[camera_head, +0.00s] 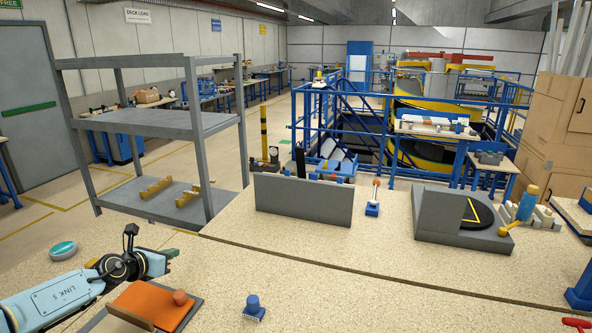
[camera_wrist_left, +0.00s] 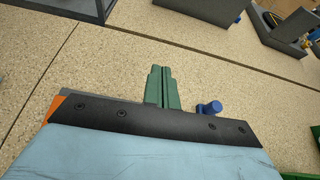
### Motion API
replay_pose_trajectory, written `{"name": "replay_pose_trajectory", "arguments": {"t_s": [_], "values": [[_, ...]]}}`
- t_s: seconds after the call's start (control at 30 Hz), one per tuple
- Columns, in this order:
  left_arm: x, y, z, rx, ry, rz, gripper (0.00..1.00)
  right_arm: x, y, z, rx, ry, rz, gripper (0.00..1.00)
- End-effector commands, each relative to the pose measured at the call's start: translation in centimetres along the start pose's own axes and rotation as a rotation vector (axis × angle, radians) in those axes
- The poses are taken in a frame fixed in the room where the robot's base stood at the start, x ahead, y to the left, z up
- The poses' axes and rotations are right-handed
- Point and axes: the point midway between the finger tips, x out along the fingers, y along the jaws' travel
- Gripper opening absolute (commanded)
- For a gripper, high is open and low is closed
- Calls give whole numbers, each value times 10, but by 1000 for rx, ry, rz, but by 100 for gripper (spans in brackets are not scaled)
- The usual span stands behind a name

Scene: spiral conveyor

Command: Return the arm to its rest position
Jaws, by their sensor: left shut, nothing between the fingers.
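My left arm comes in from the lower left in the head view. Its gripper (camera_head: 172,254) is over the speckled worktop, just behind an orange board (camera_head: 150,305). In the left wrist view the green fingers of the left gripper (camera_wrist_left: 159,72) are together, with nothing between them. A blue knob-shaped piece (camera_head: 252,306) stands on the worktop to the right of the gripper; it also shows in the left wrist view (camera_wrist_left: 209,108). My right gripper is in neither view.
A grey upright panel (camera_head: 303,200) and a grey block with a black disc (camera_head: 463,218) stand farther back on the worktop (camera_head: 370,270). A grey shelf rack (camera_head: 160,125) stands at the left. A teal-topped round button (camera_head: 63,249) is beside the arm. The worktop's middle is clear.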

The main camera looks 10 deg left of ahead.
Motion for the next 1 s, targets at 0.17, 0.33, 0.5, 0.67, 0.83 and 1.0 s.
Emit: {"name": "replay_pose_trajectory", "arguments": {"t_s": [0.17, 0.33, 0.5, 0.67, 0.83, 1.0], "values": [[10, -100, -19, -349, -130, -93, 0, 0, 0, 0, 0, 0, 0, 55], [-14, -184, -40, -955, -249, -92, 0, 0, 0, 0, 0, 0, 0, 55], [-62, -221, -79, -1574, -278, 61, 0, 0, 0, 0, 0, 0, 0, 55], [-124, -237, -133, -2100, -248, 337, 0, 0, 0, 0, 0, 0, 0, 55], [-187, -250, -176, -2450, -202, 638, 0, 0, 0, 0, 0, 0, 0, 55], [-235, -260, -201, -2633, -166, 863, 0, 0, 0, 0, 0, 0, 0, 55]]}}
